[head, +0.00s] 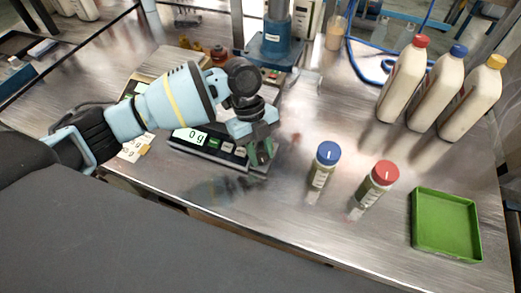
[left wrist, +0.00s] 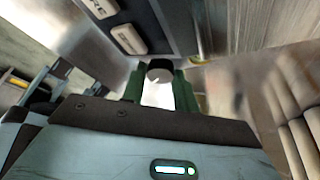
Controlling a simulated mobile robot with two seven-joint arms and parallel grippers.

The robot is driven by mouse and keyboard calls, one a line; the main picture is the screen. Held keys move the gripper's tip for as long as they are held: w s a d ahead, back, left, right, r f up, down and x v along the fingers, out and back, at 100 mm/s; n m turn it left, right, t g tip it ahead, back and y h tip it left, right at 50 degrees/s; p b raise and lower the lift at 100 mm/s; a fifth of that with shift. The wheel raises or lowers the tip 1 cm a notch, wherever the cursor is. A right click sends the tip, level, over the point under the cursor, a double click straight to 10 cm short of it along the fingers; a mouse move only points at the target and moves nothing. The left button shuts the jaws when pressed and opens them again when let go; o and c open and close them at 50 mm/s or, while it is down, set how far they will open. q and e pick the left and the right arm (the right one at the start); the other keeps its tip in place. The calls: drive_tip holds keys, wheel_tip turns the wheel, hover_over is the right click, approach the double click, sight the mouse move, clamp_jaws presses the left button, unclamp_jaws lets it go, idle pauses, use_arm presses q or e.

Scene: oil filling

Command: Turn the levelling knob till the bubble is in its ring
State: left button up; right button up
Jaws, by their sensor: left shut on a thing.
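The scale (head: 212,146) lies on the steel bench, with a lit display (head: 190,136) reading 0 g and a row of buttons. My left gripper (head: 261,152) reaches down at the scale's front right corner. In the left wrist view its green fingers are shut on a small dark round knob (left wrist: 160,70), beside the scale's edge (left wrist: 172,22). The knob is hidden by the gripper in the head view. I cannot make out the bubble or its ring in either view. My right gripper is not in view.
A blue-capped jar (head: 326,161) and a red-capped jar (head: 378,181) stand right of the gripper. A green tray (head: 445,225) lies at the right edge. Several white bottles (head: 403,80) stand at the back right. A blue stand (head: 271,45) is behind the scale.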

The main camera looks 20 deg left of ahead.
use_arm(q)
drive_tip(key=o, duration=1)
drive_tip(key=shift+c, duration=0.2)
